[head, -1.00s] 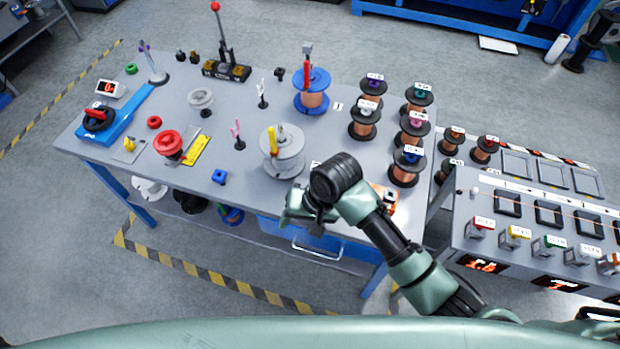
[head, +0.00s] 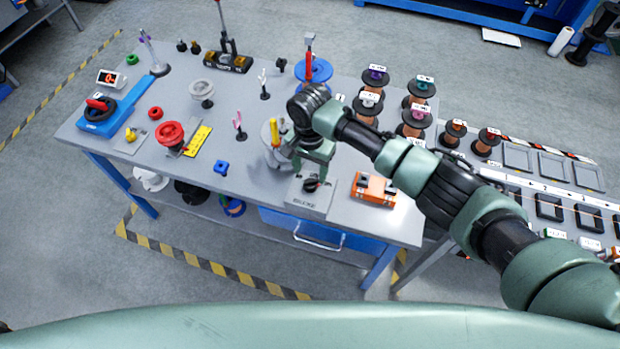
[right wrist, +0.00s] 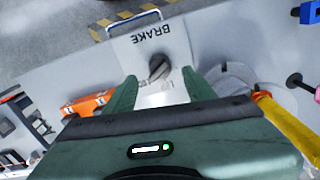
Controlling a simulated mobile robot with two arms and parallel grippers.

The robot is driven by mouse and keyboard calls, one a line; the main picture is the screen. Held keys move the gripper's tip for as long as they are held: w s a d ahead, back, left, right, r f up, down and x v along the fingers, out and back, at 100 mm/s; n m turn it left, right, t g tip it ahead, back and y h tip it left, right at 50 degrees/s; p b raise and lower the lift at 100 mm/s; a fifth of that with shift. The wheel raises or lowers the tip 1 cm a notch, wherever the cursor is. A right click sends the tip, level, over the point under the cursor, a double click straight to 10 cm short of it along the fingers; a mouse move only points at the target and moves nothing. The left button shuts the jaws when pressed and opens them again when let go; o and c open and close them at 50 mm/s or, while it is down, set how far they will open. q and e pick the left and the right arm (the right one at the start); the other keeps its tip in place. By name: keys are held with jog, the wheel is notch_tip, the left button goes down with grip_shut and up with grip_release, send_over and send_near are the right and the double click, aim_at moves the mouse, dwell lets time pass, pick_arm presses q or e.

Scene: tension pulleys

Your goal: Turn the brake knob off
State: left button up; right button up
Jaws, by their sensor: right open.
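The brake knob (head: 311,185) is a black knob on a light grey panel (head: 302,203) near the table's front edge. In the right wrist view the knob (right wrist: 159,68) sits on the panel beside the word BRAKE. My right gripper (head: 312,168) is over the panel, its fingers just behind the knob in the head view. In the right wrist view its two green fingers (right wrist: 158,88) are spread apart, with the knob just beyond and between their tips; no contact shows. My left gripper is not in view.
A grey spool (head: 270,150) with a yellow-handled part stands close left of the gripper. An orange device (head: 374,189) lies right of the panel. Several copper spools stand behind my right arm. A blue drawer (head: 310,232) with a handle is below the table edge.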

aim_at(310, 181)
notch_tip(310, 181, down, 5)
jog(key=shift+f, duration=0.1)
dwell(0.3)
